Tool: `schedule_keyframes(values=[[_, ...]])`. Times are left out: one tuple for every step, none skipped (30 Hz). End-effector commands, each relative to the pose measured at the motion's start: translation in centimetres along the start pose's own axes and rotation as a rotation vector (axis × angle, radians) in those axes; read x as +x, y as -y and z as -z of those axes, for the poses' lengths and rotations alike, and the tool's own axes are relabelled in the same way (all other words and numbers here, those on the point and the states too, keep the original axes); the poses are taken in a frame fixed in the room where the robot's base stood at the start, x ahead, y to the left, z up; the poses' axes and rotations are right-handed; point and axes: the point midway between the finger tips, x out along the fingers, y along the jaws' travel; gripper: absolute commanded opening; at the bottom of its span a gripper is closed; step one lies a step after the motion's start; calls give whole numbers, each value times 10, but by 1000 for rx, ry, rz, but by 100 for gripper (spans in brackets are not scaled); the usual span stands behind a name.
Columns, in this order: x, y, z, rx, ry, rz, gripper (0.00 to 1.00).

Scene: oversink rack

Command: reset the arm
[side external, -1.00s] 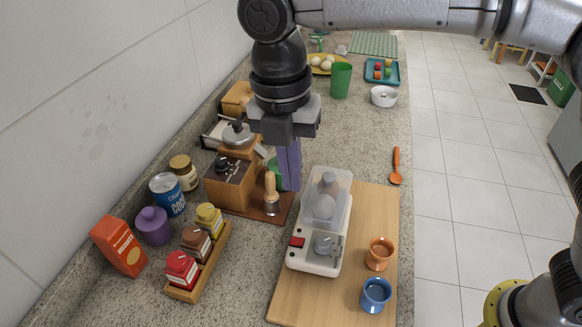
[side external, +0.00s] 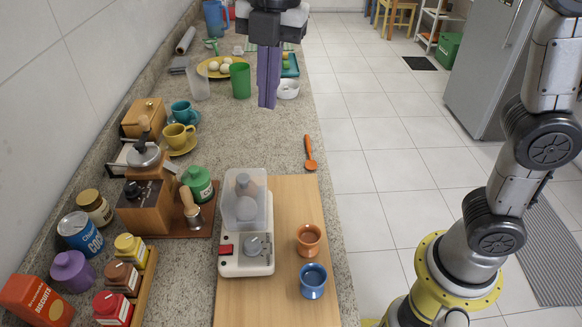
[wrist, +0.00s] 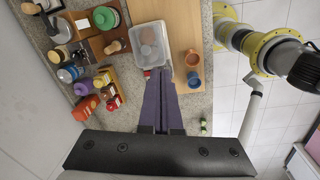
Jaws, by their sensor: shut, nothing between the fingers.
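My gripper (side external: 268,104) hangs at the top middle of the side external view, high above the counter. Its purple fingers point down and are together, with nothing between them. In the wrist view the shut fingers (wrist: 158,75) point toward the white appliance with the clear lid (wrist: 150,42). The gripper touches nothing that I can see.
The white appliance (side external: 247,262), an orange cup (side external: 308,240) and a blue cup (side external: 313,281) stand on a wooden board (side external: 285,195). An orange spoon (side external: 310,153) lies beyond it. Jars, a grinder (side external: 145,205) and a bottle rack (side external: 146,285) line the wall.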

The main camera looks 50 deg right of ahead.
Motion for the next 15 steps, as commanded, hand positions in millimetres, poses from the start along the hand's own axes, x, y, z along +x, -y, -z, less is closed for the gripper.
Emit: schedule_keyframes(values=[[-10, 21, -17, 86, 5, -30, 0], [-14, 32, -24, 137, 8, -48, 0], [-17, 47, -34, 210, 11, -68, 0], [-19, 58, -40, 268, 13, -85, 0], [-20, 70, -46, 327, 15, -103, 0], [-21, 86, -52, 409, 16, -125, 0], [-21, 97, -56, 473, 17, -144, 0], [-20, 109, -60, 538, 17, -162, 0], [-18, 124, -64, 628, 16, -185, 0], [-16, 136, -67, 699, 15, -205, 0], [-12, 147, -69, 769, 13, -223, 0], [-7, 162, -71, 868, 9, -248, 0], [-2, 173, -72, 944, 4, -268, 0], [3, 184, -73, 1024, -2, -289, 0], [12, 198, -73, 1135, -12, -316, 0]])
